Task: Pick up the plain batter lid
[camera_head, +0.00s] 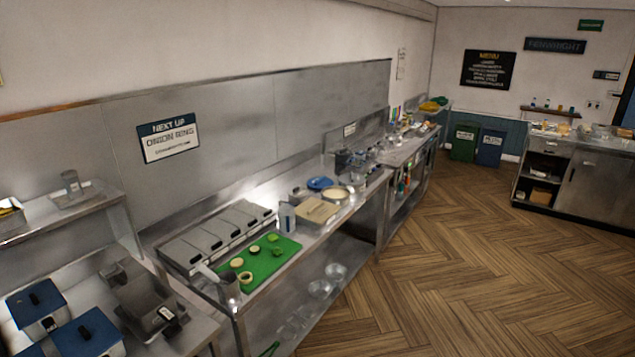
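No lid is labelled as the plain batter one in a way I can read. A small round blue lid-like piece (320,183) lies on the long steel counter, behind a bowl of cream-coloured mixture (336,193). Whether it rests on a container or on the counter is too small to tell. Neither of my grippers is in view.
A green cutting board (262,268) with several food pieces lies on the counter, beside a row of lidded steel bins (218,236). The wooden floor (450,260) to the right is clear.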

